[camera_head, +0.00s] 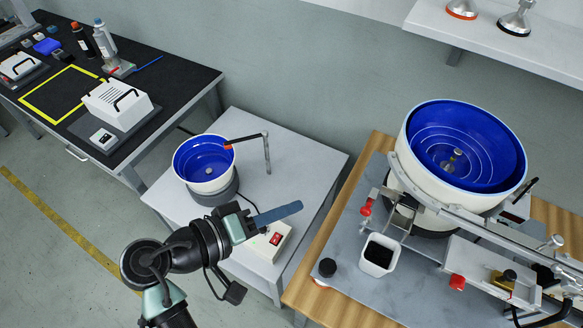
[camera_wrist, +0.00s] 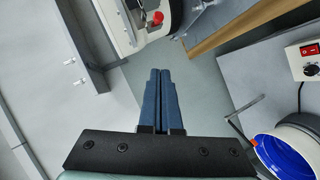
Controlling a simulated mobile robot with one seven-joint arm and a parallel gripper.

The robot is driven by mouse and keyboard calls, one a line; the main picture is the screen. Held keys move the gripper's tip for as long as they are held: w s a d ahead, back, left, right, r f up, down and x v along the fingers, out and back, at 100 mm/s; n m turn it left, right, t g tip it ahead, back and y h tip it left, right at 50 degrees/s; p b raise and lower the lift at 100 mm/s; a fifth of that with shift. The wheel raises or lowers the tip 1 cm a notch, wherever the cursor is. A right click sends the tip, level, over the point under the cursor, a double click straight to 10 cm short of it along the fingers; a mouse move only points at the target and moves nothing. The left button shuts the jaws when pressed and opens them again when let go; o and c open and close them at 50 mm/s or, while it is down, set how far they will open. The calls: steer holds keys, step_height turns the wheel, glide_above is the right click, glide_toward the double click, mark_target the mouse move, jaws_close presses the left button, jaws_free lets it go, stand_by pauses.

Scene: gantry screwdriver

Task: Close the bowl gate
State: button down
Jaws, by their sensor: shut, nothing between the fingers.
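My gripper (camera_head: 297,207) is shut and empty, held over the grey table beside the small bowl feeder; its blue fingers (camera_wrist: 160,74) lie together in the wrist view. A large blue bowl (camera_head: 488,172) with a white outer wall stands on the right bench. At its lower left is a metal chute (camera_head: 401,212) with a red-knobbed part (camera_head: 366,207) beside it. A red knob (camera_wrist: 157,18) also shows at the top of the wrist view, apart from my fingers. I cannot tell for sure which part is the gate, or its position.
The small blue bowl (camera_head: 204,158) has a bent rod (camera_head: 266,150) with an orange tip at its rim. A switch box (camera_head: 270,241) sits under my fingers. A white cup (camera_head: 378,255) and black knob (camera_head: 327,267) stand before the large bowl. A gap separates both tables.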

steer(key=p, duration=0.3)
glide_toward(366, 204)
steer(key=w+d, duration=0.2)
steer(key=w, duration=0.1)
steer(key=shift+s+d+f+h, duration=0.3)
steer(key=shift+d+f+h, duration=0.2)
steer(key=shift+d+f, duration=0.2)
steer(key=s+d, duration=0.1)
steer(key=s+d+p, duration=0.1)
steer(key=d, duration=0.1)
steer(key=shift+s+d+r, duration=0.1)
steer(key=shift+s+d, duration=0.15)
steer(key=shift+d, duration=0.05)
steer(key=shift+w+r, duration=0.1)
